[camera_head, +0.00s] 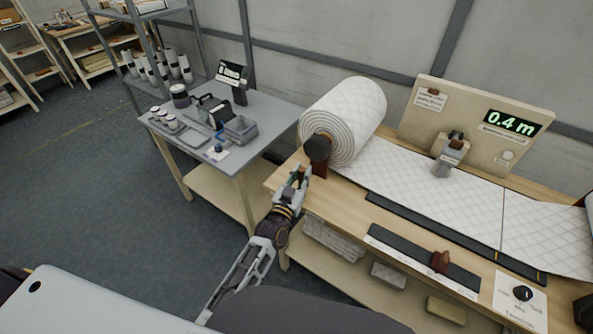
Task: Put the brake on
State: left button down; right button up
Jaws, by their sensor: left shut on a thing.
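The large white quilted wadding roll (345,117) sits on its stand at the left end of the wooden bench. A dark round hub (318,148) shows at its near end, with a reddish-brown support below it. My left gripper (299,178) is at the bench's left corner, just below and left of the hub. It is shut on a small dark-green piece, seemingly the brake lever, mostly hidden by the fingers. Whether the brake is on cannot be told. My right gripper is not in view.
Unrolled wadding (430,187) runs right across the bench (345,205). A backboard display (513,123) reads 0.4 m. A grey side table (262,119) holds jars and trays.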

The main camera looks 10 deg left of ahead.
pick_arm(q)
jog(key=shift+s+d+f+m+h, duration=0.3)
jog(key=shift+d+m, duration=0.4)
jog(key=shift+m, duration=0.45)
jog(key=shift+s+d+f+m+h, duration=0.15)
jog(key=shift+s+d+m+h, duration=0.15)
jog(key=shift+d+m, duration=0.65)
jog(key=shift+s+d+f+m+h, duration=0.25)
jog(key=shift+d+m, duration=0.2)
jog(key=shift+m, duration=0.95)
jog(key=c, duration=1.3)
grip_release()
jog(key=shift+o, duration=0.2)
jog(key=v, duration=0.7)
jog(key=shift+s+f, duration=0.2)
jog(key=shift+a, duration=0.1)
